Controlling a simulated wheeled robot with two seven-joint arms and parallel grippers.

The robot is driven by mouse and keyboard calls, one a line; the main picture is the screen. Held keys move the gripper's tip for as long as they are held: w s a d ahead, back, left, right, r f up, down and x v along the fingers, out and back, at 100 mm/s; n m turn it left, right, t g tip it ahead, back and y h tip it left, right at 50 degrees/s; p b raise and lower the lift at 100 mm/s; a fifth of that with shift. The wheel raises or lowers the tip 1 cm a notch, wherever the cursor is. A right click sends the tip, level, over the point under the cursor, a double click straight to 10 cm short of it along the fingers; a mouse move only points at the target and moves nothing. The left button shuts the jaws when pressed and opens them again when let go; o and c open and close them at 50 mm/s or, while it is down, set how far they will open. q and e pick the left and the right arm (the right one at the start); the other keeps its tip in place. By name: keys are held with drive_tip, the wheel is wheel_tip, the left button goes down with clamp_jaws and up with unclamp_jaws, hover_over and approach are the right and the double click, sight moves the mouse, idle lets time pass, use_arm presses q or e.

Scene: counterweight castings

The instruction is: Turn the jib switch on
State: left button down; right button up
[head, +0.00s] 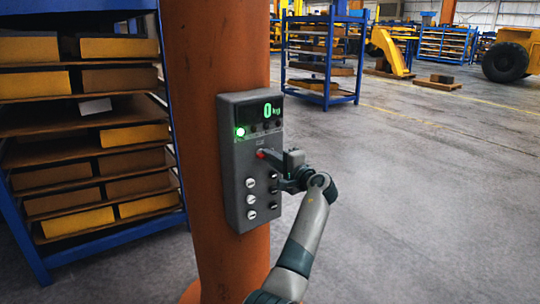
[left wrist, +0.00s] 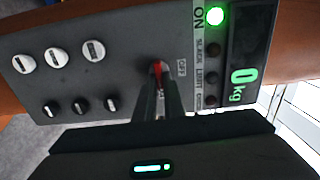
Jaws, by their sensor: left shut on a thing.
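The grey control box (head: 238,190) is fixed to an orange column. The red jib switch (left wrist: 157,67) sits on its face near an "OFF" label; its red part also shows in the head view (head: 259,154). My left gripper (head: 266,155) reaches in from the right of the box, its fingers shut on the red switch. In the left wrist view the fingers (left wrist: 159,85) cover most of the switch, so its exact setting is hard to tell. A green lamp (left wrist: 215,16) beside "ON" is lit, and the display (left wrist: 244,78) reads 0 kg. My right gripper is not in view.
White knobs (left wrist: 57,57) and dark knobs (left wrist: 81,106) sit on the same panel near the switch. The orange column (head: 205,60) stands behind the box. A blue rack (head: 90,245) of castings is close on the left.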

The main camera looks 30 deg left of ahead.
use_arm(q)
drive_tip(key=shift+r, duration=0.1)
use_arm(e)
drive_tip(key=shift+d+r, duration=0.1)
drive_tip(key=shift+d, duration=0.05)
use_arm(q)
drive_tip(key=c, duration=1.9)
unclamp_jaws()
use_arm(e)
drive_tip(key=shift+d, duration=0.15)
use_arm(q)
drive_tip(key=shift+o, duration=0.2)
